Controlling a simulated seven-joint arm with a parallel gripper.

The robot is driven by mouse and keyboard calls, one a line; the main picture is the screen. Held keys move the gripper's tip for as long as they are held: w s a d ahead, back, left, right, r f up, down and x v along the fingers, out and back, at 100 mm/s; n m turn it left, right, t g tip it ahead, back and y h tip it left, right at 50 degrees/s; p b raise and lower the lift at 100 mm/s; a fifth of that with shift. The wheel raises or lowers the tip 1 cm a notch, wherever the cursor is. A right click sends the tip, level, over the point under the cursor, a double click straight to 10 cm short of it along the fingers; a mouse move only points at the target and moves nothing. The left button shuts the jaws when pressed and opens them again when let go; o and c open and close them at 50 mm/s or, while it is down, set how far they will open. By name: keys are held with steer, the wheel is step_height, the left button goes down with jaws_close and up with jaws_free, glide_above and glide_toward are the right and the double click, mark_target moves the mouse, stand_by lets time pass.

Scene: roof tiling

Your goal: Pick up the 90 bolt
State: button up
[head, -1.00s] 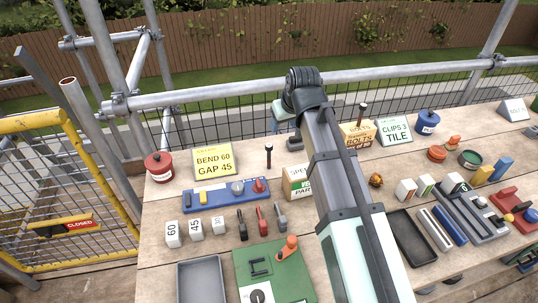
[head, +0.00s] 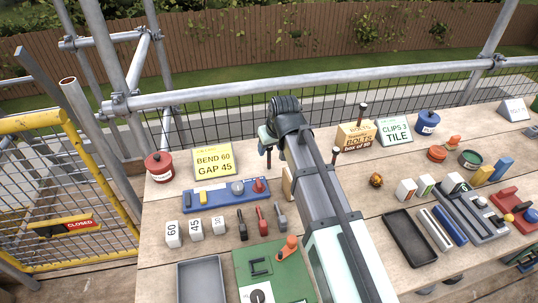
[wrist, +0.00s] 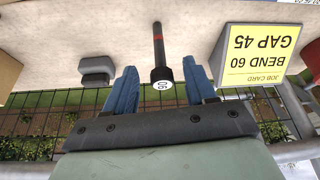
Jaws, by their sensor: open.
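The 90 bolt (wrist: 158,45) shows in the wrist view with a dark shank, a red band and a black head whose white label reads upside down. It lies between the blue fingers of my gripper (wrist: 161,72), with visible gaps on both sides. My gripper is open and holds nothing. In the head view my gripper (head: 268,140) is above the back of the bench, and the dark lower part of the bolt (head: 268,160) shows just below it. Its upper part is hidden by the gripper.
A grey block (wrist: 97,70) lies beside the fingers. The yellow bend 60 gap 45 card (head: 213,162) stands left. A blue tool rack (head: 225,195) is in front. Mesh railing runs behind.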

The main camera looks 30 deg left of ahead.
mark_target(268, 154)
steer(key=shift+x, duration=2.7)
jaws_close()
